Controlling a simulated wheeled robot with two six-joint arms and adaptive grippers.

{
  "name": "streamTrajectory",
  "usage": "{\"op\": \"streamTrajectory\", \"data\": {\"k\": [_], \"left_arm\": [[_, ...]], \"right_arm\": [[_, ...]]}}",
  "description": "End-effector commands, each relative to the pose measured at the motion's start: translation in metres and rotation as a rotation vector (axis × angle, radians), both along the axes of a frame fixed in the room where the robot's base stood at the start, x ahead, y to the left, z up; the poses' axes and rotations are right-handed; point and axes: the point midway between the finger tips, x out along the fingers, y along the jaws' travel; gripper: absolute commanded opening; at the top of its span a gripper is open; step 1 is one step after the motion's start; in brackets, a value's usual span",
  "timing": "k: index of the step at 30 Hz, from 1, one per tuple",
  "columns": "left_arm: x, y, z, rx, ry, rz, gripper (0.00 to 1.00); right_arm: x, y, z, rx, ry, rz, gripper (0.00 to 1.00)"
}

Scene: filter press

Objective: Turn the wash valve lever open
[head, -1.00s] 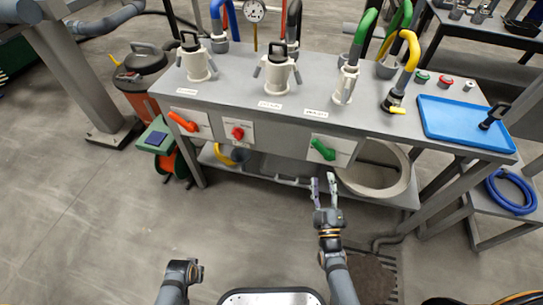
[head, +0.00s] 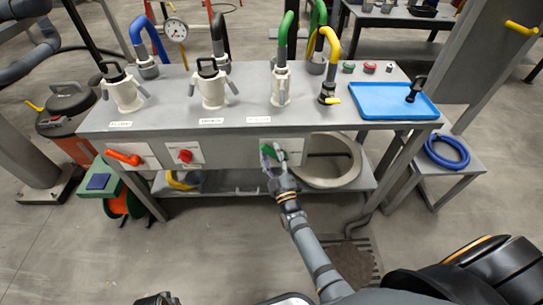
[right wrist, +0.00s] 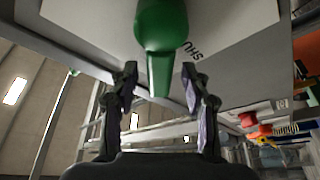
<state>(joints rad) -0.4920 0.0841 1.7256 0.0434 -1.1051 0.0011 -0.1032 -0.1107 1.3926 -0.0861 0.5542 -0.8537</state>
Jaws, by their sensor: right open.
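A green lever (head: 271,152) sits on a white plate on the front panel of the grey bench. In the right wrist view the green lever (right wrist: 160,45) hangs down from above, its narrow end reaching between the fingertips. My right gripper (head: 273,157) is open at this lever and partly hides it in the head view. In the right wrist view its fingers (right wrist: 160,85) stand on either side of the lever's end, with gaps showing. My left gripper (head: 155,299) shows only in part at the bottom edge, so its jaws cannot be judged.
An orange lever (head: 123,158) and a red knob (head: 185,156) are farther left on the panel. A large grey ring (head: 330,180) lies on the lower shelf. A blue tray (head: 392,101) is on the bench top. The floor in front is mostly clear.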

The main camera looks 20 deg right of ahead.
Motion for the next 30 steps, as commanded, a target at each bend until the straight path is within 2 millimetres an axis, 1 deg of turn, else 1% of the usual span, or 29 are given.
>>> {"op": "streamTrajectory", "data": {"k": [3,4,12,14,25,30], "left_arm": [[0.0,0.0,0.0,0.0,0.0,0.0,0.0],[0.0,0.0,0.0,0.0,0.0,0.0,0.0],[0.0,0.0,0.0,0.0,0.0,0.0,0.0],[0.0,0.0,0.0,0.0,0.0,0.0,0.0],[0.0,0.0,0.0,0.0,-0.001,0.0,0.0],[0.0,-0.001,-0.001,-0.002,0.002,0.002,0.0]], "right_arm": [[0.0,0.0,0.0,0.0,0.0,0.0,0.47],[0.0,0.0,0.0,0.0,0.0,0.0,0.44],[0.0,0.0,0.0,0.0,0.0,0.0,0.08],[0.0,0.0,0.0,0.0,0.0,0.0,0.0],[0.0,-0.001,0.0,0.004,-0.001,0.0,0.0],[-0.001,-0.01,0.001,0.038,-0.012,0.0,0.0]]}}
